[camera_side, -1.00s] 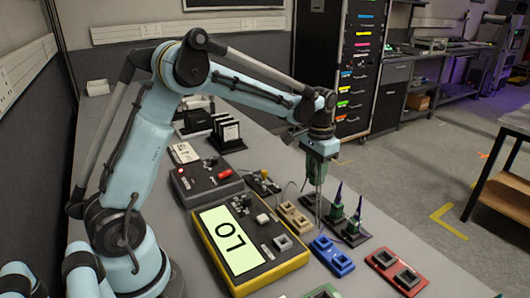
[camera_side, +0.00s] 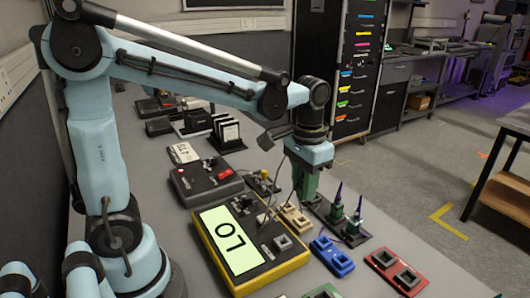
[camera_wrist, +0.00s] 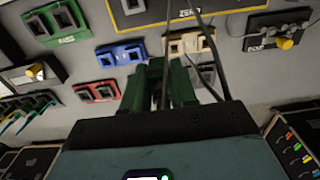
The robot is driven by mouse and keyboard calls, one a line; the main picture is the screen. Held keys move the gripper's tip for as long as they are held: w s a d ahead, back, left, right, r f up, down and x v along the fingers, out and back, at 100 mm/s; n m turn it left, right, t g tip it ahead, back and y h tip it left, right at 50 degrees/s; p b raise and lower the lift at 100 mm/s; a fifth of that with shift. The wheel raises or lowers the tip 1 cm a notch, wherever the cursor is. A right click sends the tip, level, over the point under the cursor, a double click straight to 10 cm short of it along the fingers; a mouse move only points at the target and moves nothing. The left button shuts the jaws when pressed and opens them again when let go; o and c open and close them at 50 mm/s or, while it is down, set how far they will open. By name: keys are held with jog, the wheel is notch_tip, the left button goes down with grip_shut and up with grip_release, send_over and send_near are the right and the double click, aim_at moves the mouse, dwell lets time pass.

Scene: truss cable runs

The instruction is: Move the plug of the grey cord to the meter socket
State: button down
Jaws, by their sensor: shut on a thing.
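My gripper (camera_side: 305,193) has green fingers and hangs over the bench, just behind the beige two-socket block (camera_side: 293,217) in the side view. It also shows in the wrist view (camera_wrist: 170,82), shut on the plug of a cord; the plug itself is mostly hidden between the fingers. Thin dark grey cord strands (camera_wrist: 205,55) run up past the fingers in the wrist view. The yellow-edged meter (camera_side: 215,235) shows LO on its lit screen. Its square socket (camera_side: 283,243) is at the panel's lower right and looks empty. The meter's edge (camera_wrist: 190,15) is at the top of the wrist view.
A blue block (camera_side: 332,256) and a red block (camera_side: 397,272) lie right of the meter. A dark stand (camera_side: 345,229) holds two upright green pieces with purple tips, close to my gripper. A grey box with a red switch (camera_side: 205,182) sits behind the meter.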

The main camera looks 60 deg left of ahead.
jog(key=s+d, duration=0.3)
jog(key=s, duration=0.4)
jog(key=shift+w+a+f, duration=0.1)
jog(key=shift+f, duration=1.3)
jog(key=shift+w+a+f, duration=0.1)
jog(key=shift+f, duration=1.25)
jog(key=shift+f, duration=0.8)
jog(key=c, duration=0.8)
grip_release()
jog(key=shift+r, duration=2.5)
jog(key=shift+r, duration=0.1)
